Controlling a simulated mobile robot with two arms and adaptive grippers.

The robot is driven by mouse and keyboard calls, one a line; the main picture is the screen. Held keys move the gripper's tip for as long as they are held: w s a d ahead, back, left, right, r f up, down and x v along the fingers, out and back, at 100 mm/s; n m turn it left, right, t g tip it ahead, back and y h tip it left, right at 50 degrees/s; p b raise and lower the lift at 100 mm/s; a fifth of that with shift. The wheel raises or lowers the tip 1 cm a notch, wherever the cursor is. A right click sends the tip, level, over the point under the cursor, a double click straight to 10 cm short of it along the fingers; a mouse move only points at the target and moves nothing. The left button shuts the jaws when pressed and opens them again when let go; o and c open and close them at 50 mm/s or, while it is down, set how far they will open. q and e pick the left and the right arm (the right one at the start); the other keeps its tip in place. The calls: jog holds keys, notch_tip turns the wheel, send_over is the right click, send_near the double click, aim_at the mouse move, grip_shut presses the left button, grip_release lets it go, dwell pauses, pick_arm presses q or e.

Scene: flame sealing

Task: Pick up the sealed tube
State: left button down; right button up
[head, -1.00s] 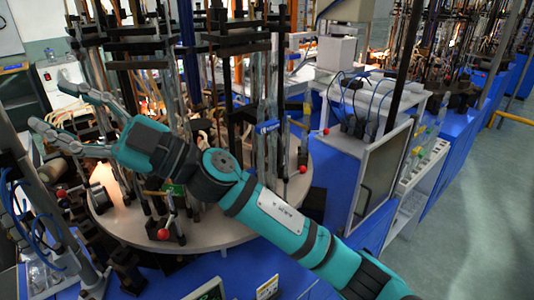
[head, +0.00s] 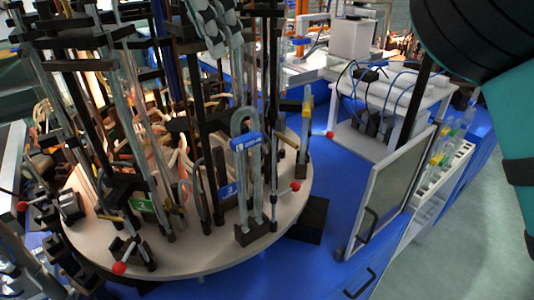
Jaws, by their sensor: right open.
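A clear glass tube (head: 243,190) stands upright on the round turntable (head: 205,258). Its top bends over like an upside-down U, a blue clip (head: 247,142) sits across it, and its foot is in a black block. I cannot tell from the picture whether it is sealed. My right gripper (head: 212,30) hangs in from the top edge, its grey fingers with checkered pads pointing down. It is open and above the tube, slightly left of it; contact cannot be told. My left gripper is not in view.
Metal posts, black clamps and red-knobbed levers (head: 295,186) crowd the turntable. A white rack (head: 442,165) with yellow and green parts stands at right, beside a framed panel (head: 395,190). My teal and black arm link fills the upper right. Floor is clear at lower right.

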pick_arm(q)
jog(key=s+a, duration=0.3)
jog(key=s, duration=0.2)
pick_arm(e)
send_near(245, 109)
jog(key=x, duration=0.2)
jog(key=w+f, duration=0.1)
jog(key=f+p, duration=0.1)
jog(key=shift+w+f, duration=0.35)
jog(key=shift+f+p, duration=0.35)
jog(key=shift+f, duration=0.05)
jog(key=shift+d+f+p, duration=0.1)
jog(key=shift+f+p, duration=0.2)
jog(key=shift+p, duration=0.05)
jog(key=p+x, duration=0.1)
jog(key=x, duration=0.2)
jog(key=shift+d+f+p, duration=0.35)
jog(key=shift+d+p, duration=0.05)
jog(key=shift+d, duration=0.05)
jog(key=shift+w+f, duration=0.2)
jog(key=shift+f, duration=0.2)
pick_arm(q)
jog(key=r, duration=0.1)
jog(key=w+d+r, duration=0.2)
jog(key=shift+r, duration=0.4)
